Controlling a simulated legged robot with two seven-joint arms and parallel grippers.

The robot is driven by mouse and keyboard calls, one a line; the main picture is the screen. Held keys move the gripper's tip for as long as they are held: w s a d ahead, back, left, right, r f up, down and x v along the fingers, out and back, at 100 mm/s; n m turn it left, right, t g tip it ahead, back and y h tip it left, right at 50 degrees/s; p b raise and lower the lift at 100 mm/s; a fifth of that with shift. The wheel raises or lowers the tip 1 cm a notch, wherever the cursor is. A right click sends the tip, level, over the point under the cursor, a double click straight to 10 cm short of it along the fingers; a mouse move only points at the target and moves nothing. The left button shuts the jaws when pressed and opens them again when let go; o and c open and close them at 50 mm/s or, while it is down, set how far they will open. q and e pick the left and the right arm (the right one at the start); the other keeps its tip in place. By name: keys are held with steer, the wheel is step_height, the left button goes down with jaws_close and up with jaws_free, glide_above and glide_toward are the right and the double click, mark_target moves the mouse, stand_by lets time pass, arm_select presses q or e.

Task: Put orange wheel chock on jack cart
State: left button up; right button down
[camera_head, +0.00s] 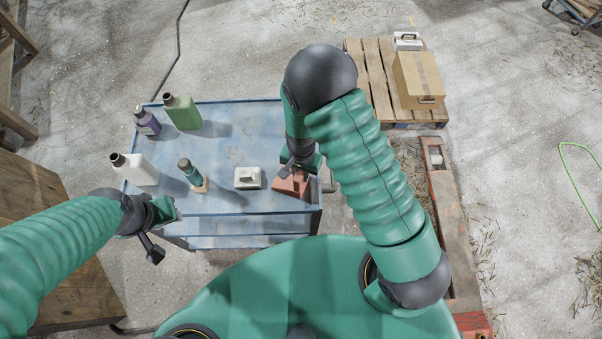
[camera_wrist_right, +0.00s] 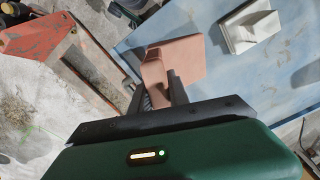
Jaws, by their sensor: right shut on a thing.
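The orange wheel chock (camera_head: 289,187) is at the right front corner of the blue cart (camera_head: 250,130). In the right wrist view it shows as a flat wedge (camera_wrist_right: 190,57) with a raised rib. My right gripper (camera_head: 298,170) is shut on that rib, with a finger on either side in the wrist view (camera_wrist_right: 158,92). The chock appears to be at the cart's top surface; I cannot tell whether it rests on it. My left gripper (camera_head: 158,240) is off the cart's front left corner, apart from everything; its jaw opening is unclear.
A white block (camera_head: 247,177) sits just left of the chock. A white bottle (camera_head: 135,168), a green jug (camera_head: 182,111), a purple bottle (camera_head: 147,121) and a small green-topped bottle (camera_head: 192,174) stand further left. A red-orange jack frame (camera_head: 447,215) and a pallet (camera_head: 374,75) lie right.

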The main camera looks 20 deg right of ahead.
steer(key=c, duration=1.7)
jaws_free()
steer(key=shift+d+f, duration=0.15)
steer(key=shift+f, duration=0.05)
steer(key=o, duration=0.4)
steer(key=shift+w+d, duration=0.15)
steer(key=shift+d, duration=0.05)
steer(key=shift+o, duration=0.2)
